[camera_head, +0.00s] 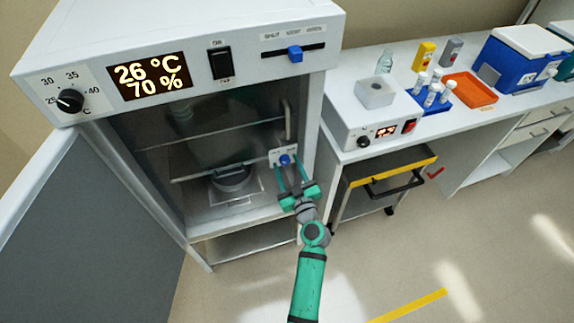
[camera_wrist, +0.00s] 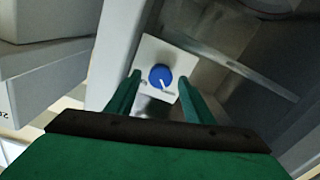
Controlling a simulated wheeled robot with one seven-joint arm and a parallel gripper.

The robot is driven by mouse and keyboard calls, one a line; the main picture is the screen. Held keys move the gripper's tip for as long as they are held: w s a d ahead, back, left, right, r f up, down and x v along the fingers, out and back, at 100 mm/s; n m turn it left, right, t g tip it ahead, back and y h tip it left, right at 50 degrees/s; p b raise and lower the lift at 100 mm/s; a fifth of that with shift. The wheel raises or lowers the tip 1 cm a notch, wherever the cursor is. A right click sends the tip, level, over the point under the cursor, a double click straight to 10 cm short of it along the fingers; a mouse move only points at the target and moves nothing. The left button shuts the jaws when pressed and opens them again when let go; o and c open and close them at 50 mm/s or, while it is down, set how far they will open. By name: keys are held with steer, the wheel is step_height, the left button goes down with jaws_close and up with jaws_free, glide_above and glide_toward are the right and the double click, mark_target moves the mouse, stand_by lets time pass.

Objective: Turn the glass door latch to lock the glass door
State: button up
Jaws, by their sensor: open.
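The glass door (camera_head: 215,140) of the incubator cabinet is closed in its frame, with shelves showing behind it. The latch is a round blue knob (camera_head: 285,159) on a small white plate (camera_head: 275,158) at the door's right edge. In the wrist view the blue knob (camera_wrist: 160,76) has a white pointer line aimed down and slightly right. My gripper (camera_head: 288,172) is in front of the plate, with its two green fingers (camera_wrist: 157,92) spread to either side of the knob. The fingers look apart from the knob; exact depth is unclear.
The cabinet top carries a dial (camera_head: 70,100), a display (camera_head: 149,75), a black switch (camera_head: 219,63) and a blue slider (camera_head: 294,54). A grey outer door (camera_head: 75,215) stands open at left. A bench (camera_head: 450,119) with a heater (camera_head: 376,130) is at right.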

steer(key=shift+w+a, duration=0.15)
steer(key=shift+w, duration=0.15)
steer(key=c, duration=1.1)
steer(key=shift+o, duration=0.2)
